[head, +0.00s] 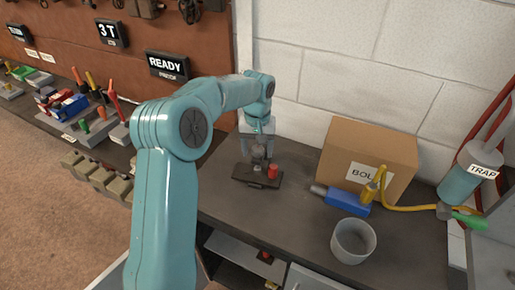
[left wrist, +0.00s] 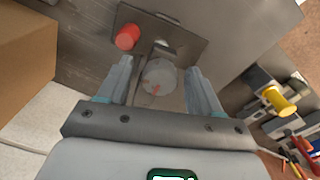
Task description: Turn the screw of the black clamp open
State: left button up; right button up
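The black clamp (head: 250,178) sits on the dark bench top, with a red knob (head: 273,171) on its right side. In the left wrist view its dark plate (left wrist: 187,38) and the red knob (left wrist: 127,37) lie beyond my fingers. The clamp's grey round screw head (left wrist: 160,77), with a red mark, shows between the fingers. My left gripper (head: 258,150) points down over the clamp. In the left wrist view its fingers (left wrist: 159,70) stand on either side of the screw head, with a small gap on each side. My right gripper is not in view.
A yellow hose (head: 405,208) runs to the trap at far right. Tools crowd the left bench (head: 75,110).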

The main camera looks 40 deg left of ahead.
aim_at(256, 149)
pick_arm(q)
notch_tip(256, 149, up, 16)
jog(key=p, duration=0.1)
jog(key=shift+r, duration=0.15)
dwell(0.4)
jog(key=shift+p, duration=0.3)
notch_tip(256, 149, down, 16)
jog(key=m+p, duration=0.2)
jog(key=m, duration=0.1)
jog(key=m+p, duration=0.3)
jog(key=shift+s+r, duration=0.15)
jog(key=shift+s+f, duration=0.1)
jog(key=shift+f, duration=0.4)
